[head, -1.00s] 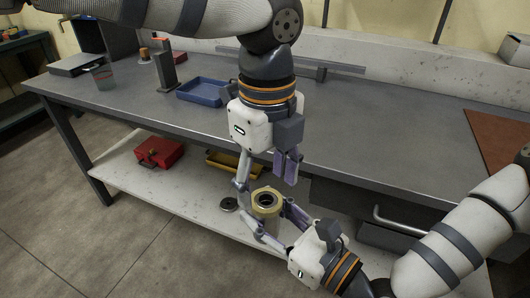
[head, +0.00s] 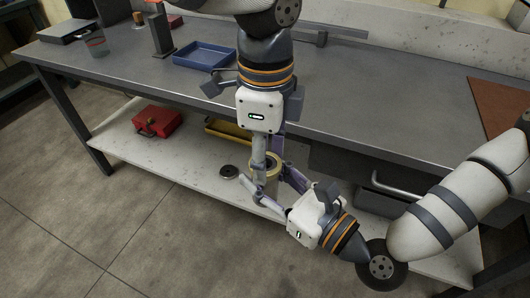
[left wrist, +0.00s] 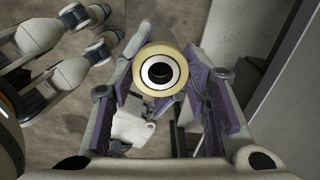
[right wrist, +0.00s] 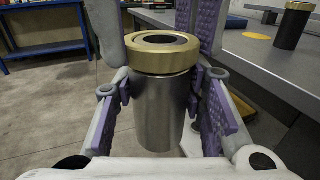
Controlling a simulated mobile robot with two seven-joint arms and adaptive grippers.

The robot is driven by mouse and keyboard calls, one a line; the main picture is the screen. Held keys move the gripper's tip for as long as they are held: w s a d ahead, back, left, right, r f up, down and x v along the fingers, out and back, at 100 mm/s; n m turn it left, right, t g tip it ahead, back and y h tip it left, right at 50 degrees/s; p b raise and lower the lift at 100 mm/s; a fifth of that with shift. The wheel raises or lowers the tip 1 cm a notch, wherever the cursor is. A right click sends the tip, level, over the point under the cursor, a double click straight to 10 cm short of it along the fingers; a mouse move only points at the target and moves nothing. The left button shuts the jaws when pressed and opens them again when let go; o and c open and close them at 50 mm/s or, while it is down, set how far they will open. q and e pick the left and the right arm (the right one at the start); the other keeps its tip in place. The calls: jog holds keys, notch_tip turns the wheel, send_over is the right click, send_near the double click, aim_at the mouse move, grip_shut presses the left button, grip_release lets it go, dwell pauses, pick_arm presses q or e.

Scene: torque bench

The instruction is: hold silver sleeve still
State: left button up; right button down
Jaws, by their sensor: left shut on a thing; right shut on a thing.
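The silver sleeve (right wrist: 163,110) is an upright metal cylinder with a brass ring (right wrist: 162,55) around its top and a dark hole in the middle. My right gripper (head: 271,186) is shut on the sleeve's body, with purple pads on both sides in the right wrist view. My left gripper (head: 267,162) points down from above and is shut on the brass ring. The left wrist view looks down on the ring (left wrist: 161,53) between its fingers. In the head view the fingers partly hide the sleeve (head: 268,190).
The grey workbench (head: 380,95) stands behind the grippers, with a blue tray (head: 204,55) and a brown mat (head: 503,105) on it. Its lower shelf (head: 185,165) holds a red toolbox (head: 157,122), a yellow tray (head: 222,128) and a dark disc (head: 229,172). A drawer handle (head: 400,185) is close to the right arm.

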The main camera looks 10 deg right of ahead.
pick_arm(q)
jog(key=n, duration=0.4)
jog(key=shift+r+n, duration=0.1)
jog(key=shift+n, duration=0.3)
pick_arm(e)
jog(key=shift+r, duration=0.15)
pick_arm(q)
jog(key=n, duration=1.1)
jog(key=shift+r, duration=1.1)
